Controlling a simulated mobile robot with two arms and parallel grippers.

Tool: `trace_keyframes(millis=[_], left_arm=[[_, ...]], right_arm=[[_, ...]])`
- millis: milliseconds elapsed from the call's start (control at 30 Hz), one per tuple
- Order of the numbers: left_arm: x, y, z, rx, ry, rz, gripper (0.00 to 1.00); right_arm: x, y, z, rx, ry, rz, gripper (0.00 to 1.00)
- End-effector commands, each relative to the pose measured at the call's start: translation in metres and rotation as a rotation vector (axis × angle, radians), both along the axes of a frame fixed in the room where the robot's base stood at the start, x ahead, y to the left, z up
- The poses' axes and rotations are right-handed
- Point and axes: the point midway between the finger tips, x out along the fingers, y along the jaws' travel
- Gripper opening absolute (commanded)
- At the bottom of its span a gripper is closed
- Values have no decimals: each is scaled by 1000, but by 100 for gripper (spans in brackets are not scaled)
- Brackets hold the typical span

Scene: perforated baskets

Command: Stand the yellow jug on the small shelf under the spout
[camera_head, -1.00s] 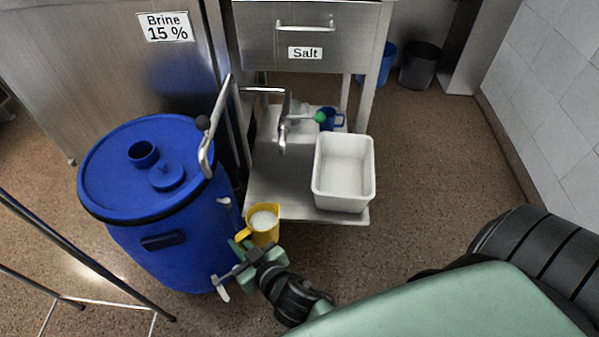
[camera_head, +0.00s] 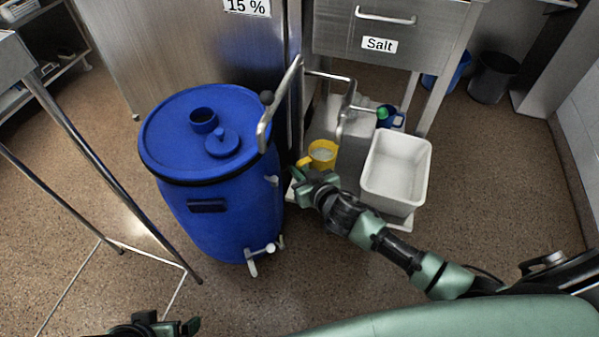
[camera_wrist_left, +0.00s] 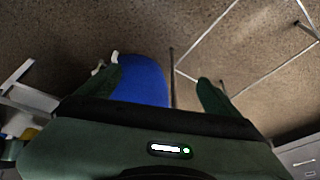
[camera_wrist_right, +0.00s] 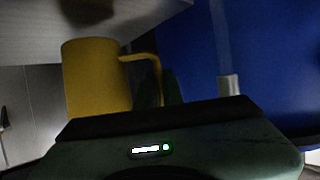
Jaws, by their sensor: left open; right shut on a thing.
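The yellow jug (camera_head: 326,162) looks upright, with pale contents. It also shows in the right wrist view (camera_wrist_right: 95,85). My right gripper (camera_head: 308,180) is shut on its handle (camera_wrist_right: 153,70), beside the blue barrel. The bent metal spout (camera_head: 343,122) hangs to the right of the jug. The low metal shelf (camera_head: 400,222) is largely hidden by my right arm and the things on it; I cannot tell whether the jug touches it. My left gripper (camera_wrist_left: 160,82) is open and empty, and shows partly at the bottom of the head view (camera_head: 165,327).
The blue barrel (camera_head: 225,225) with a lower white tap (camera_head: 260,258) stands left of the jug. A white tub (camera_head: 392,198) and a blue mug (camera_head: 396,119) are on the right. A metal frame (camera_head: 105,160) stands at left. Floor at the front is open.

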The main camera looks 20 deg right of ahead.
Motion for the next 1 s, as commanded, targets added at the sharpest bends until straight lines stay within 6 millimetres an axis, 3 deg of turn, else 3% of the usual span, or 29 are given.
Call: trace_keyframes(millis=[33, 300, 933, 1000], left_arm=[[8, -3, 0, -7, -34, -3, 93], [46, -14, 13, -43, -207, -17, 93], [56, -17, 17, -53, -255, -21, 93], [57, -18, 18, -54, -260, -22, 93]], right_arm=[[12, -9, 2, -7, -9, -1, 0], [7, -4, -13, 0, -3, 0, 0], [7, -4, -17, 0, -3, 1, 0], [6, -4, -18, 0, 0, 0, 24]])
